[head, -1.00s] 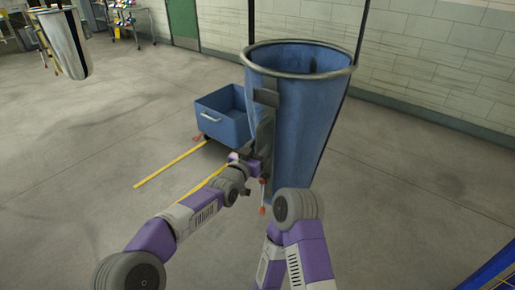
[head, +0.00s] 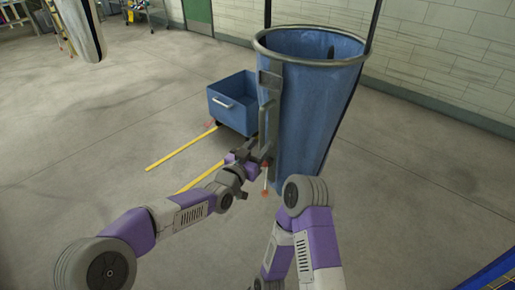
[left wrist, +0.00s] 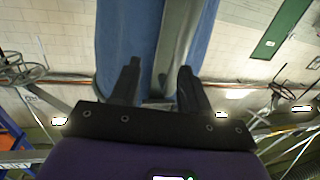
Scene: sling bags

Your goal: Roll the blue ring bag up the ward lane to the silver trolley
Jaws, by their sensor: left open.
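The blue ring bag (head: 312,110) is a tall tapering blue bag with a metal ring rim, standing at the centre right of the head view. A grey upright bar runs down its left side. My left gripper (head: 255,148) is beside this bar, low on the bag. In the left wrist view its fingers (left wrist: 158,72) are apart, with the grey bar (left wrist: 180,45) in front of the gap and blue cloth around it. Contact cannot be told. My right arm shows, but its gripper does not. A metal trolley (head: 145,12) with small items stands at the far upper left; whether it is the silver trolley is unclear.
A blue wheeled bin (head: 233,103) stands behind and left of the bag. Yellow floor lines (head: 180,148) run beside it. A silver hanging object (head: 80,28) is cut off at upper left. A block wall (head: 450,60) is behind. The left floor is clear.

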